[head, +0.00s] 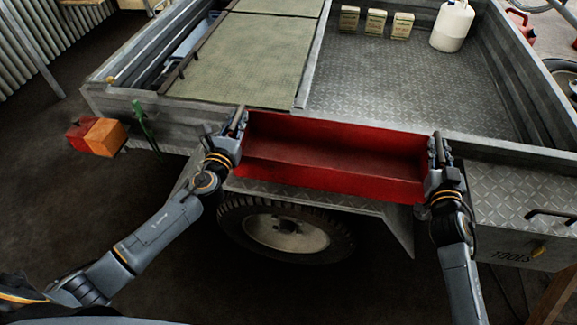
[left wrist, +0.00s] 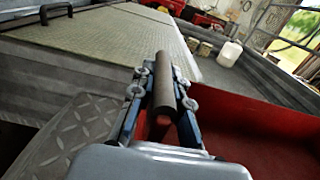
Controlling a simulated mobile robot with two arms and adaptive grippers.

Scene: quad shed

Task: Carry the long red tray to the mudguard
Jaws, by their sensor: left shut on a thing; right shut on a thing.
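The long red tray (head: 330,160) is empty and spans between my two grippers, roughly level, in front of the trailer's side wall. My left gripper (head: 239,124) is shut on the bar handle at the tray's left end. The left wrist view shows this grey-brown handle (left wrist: 165,85) between the fingers, with the red tray (left wrist: 235,135) to the right. My right gripper (head: 437,150) is shut at the tray's right end. The diamond-plate mudguard (head: 310,197) shows below the tray, above the wheel (head: 285,230). I cannot tell whether tray and mudguard touch.
The trailer bed (head: 400,100) lies behind the tray, with several small boxes (head: 375,22) and a white canister (head: 452,26). A green lever (head: 145,126) and an orange block (head: 105,139) are at the left. A toolbox (head: 520,215) is at the right.

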